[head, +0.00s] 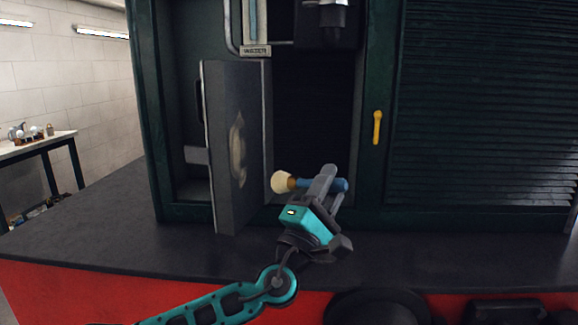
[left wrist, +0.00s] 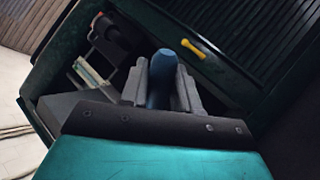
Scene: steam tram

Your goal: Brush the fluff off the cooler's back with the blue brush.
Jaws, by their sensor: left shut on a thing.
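The blue brush (head: 281,182) has a blue handle, a brass-coloured collar and cream bristles. My left gripper (head: 328,182) is shut on its handle, and the bristles point left. The left wrist view shows the blue handle end (left wrist: 162,75) between the two grey fingers. The cooler appears to be the dark grey panel (head: 222,110), swung out of the green housing. A pale patch of fluff (head: 238,148) clings to its right-hand face. The bristles are just right of the panel's edge in the picture, below and right of the fluff; I cannot tell whether they touch. My right gripper is out of view.
The green housing has a dark opening (head: 312,110) behind the brush. A yellow handle (head: 377,127) and a louvred panel (head: 488,100) are to the right. A dark ledge (head: 110,215) with a red front runs below. A workbench (head: 38,145) stands far left.

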